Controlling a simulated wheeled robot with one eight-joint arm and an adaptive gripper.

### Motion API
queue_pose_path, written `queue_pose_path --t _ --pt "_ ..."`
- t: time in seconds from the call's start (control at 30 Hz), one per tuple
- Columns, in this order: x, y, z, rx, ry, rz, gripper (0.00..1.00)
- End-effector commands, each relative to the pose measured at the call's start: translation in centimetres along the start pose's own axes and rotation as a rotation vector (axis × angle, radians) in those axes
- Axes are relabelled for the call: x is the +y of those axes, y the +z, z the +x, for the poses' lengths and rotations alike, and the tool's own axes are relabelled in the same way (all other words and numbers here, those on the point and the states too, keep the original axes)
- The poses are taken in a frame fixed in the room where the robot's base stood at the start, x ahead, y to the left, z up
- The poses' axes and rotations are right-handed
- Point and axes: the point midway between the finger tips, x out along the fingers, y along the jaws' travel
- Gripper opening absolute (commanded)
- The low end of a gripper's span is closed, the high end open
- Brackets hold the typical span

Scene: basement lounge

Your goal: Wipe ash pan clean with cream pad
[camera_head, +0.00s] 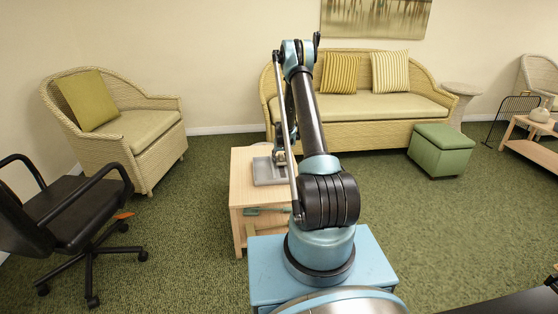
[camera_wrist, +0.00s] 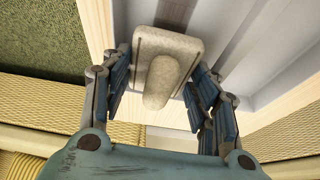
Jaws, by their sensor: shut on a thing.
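The cream pad (camera_wrist: 188,48), a rounded block with a raised grip, is held between the fingers of my gripper (camera_wrist: 158,68) in the wrist view. The gripper is shut on it. The grey ash pan (camera_wrist: 262,38) lies under the pad, with a raised rim and a darker band (camera_wrist: 174,12) just beyond the pad. Whether the pad touches the pan floor I cannot tell. In the head view the pan (camera_head: 270,176) lies flat on a low wooden table (camera_head: 241,190). My gripper (camera_head: 280,158) is over it, and the pad is not clearly visible there.
A wicker sofa (camera_head: 385,103) stands behind the table. A wicker armchair (camera_head: 140,130) and a black office chair (camera_head: 65,215) are at left. A green ottoman (camera_head: 440,148) is at right. Green carpet (camera_head: 420,215) lies open right of the table.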

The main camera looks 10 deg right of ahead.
Motion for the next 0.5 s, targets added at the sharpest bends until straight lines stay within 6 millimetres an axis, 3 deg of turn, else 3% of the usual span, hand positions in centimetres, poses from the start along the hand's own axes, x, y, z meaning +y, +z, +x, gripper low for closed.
queue_pose_path --t 0.5 --pt "0.0 2.4 -1.1 0.0 0.0 0.0 0.35"
